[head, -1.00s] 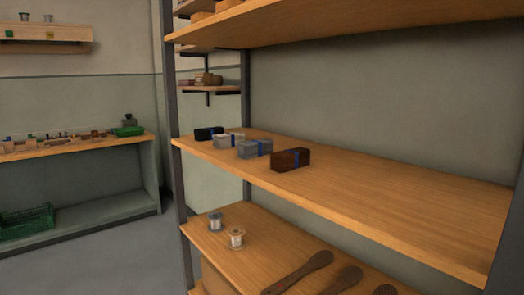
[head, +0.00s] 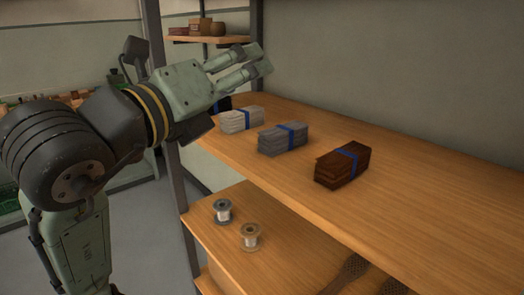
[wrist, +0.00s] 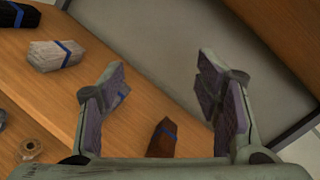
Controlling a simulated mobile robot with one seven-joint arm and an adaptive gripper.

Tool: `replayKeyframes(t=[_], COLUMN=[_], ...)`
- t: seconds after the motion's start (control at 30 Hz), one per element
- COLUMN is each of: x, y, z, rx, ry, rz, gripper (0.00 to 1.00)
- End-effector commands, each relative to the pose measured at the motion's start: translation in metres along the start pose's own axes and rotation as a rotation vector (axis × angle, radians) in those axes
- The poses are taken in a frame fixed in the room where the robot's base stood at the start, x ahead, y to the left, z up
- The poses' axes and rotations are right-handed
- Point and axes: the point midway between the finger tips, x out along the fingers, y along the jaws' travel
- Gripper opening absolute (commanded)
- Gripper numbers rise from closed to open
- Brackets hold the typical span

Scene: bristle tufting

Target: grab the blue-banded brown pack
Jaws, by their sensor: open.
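The brown pack (head: 342,167) with a blue band lies on the middle shelf, right of the other packs, in the head view. In the wrist view the brown pack (wrist: 162,138) shows low between the fingers, partly hidden by my gripper's body. My gripper (head: 258,62) is open and empty, above the shelf at the left and apart from the brown pack. Its two fingers (wrist: 168,85) stand wide apart in the wrist view.
A grey pack (head: 282,139) and a white pack (head: 240,120), both blue-banded, lie left of the brown one. A dark pack (wrist: 14,14) lies farther along. Spools (head: 250,236) stand on the shelf below. The middle shelf (head: 440,200) is clear on the right.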

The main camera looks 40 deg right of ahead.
Motion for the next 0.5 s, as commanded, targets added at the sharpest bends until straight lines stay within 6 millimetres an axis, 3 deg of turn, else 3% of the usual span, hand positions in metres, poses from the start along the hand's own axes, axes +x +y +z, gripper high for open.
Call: replayKeyframes(t=[0.03,0.1,0.2,0.3,0.5], x=[0.014,0.023,0.025,0.022,0.033], y=[-0.015,-0.025,-0.033,-0.037,-0.035], z=[-0.030,-0.069,-0.109,-0.132,-0.155], rx=[0.129,0.298,0.496,0.625,0.699], ry=[0.138,0.306,0.486,0.598,0.665], rz=[0.001,-0.007,-0.036,-0.066,-0.090], gripper=[0.58,0.58,0.58,0.58,0.58])
